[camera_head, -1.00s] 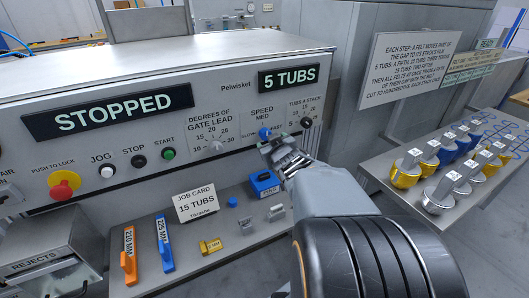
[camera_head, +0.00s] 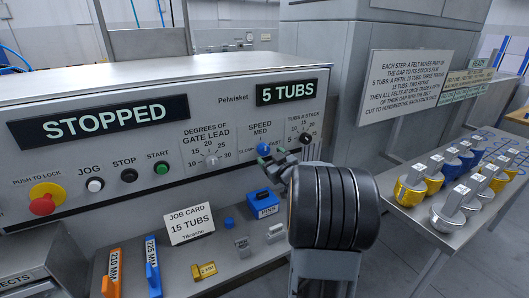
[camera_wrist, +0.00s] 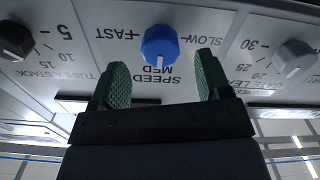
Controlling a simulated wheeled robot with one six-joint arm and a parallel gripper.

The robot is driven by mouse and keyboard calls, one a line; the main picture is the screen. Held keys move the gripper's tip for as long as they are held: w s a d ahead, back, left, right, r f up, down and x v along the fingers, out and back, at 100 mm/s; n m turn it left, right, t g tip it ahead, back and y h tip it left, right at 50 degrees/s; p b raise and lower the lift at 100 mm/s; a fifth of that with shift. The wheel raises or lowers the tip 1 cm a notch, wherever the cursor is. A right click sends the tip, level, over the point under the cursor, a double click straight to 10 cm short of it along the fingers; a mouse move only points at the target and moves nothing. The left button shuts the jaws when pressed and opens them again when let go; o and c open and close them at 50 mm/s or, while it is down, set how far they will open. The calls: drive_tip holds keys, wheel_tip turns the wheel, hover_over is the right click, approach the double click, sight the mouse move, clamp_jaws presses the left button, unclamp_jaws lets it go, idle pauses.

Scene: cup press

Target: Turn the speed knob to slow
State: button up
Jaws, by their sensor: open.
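The speed knob (camera_head: 263,149) is a blue dial on the front of the grey machine panel, under the word SPEED. It shows larger and upside down in the wrist view (camera_wrist: 160,46), where its white mark points to MED. SLOW and FAST are printed on either side of it. My gripper (camera_wrist: 163,80) is open with its green pads apart, one toward each side of the knob and short of it. In the head view my gripper (camera_head: 276,158) is at the panel and partly covers the knob's lower right.
The grey gate lead knob (camera_head: 211,161) is left of the speed knob. The black tubs-a-stack knob (camera_head: 306,138) is close on the right. A job card (camera_head: 189,224), blue box (camera_head: 262,204) and small blocks stand on the ledge below. The display (camera_head: 100,121) reads STOPPED.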

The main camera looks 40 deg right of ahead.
sight(266, 152)
drive_tip(key=shift+w+d, duration=0.2)
drive_tip(key=shift+w, duration=1.05)
drive_tip(key=shift+w+d, duration=0.15)
drive_tip(key=shift+w, duration=1.05)
drive_tip(key=shift+c, duration=0.5)
drive_tip(key=c, duration=0.8)
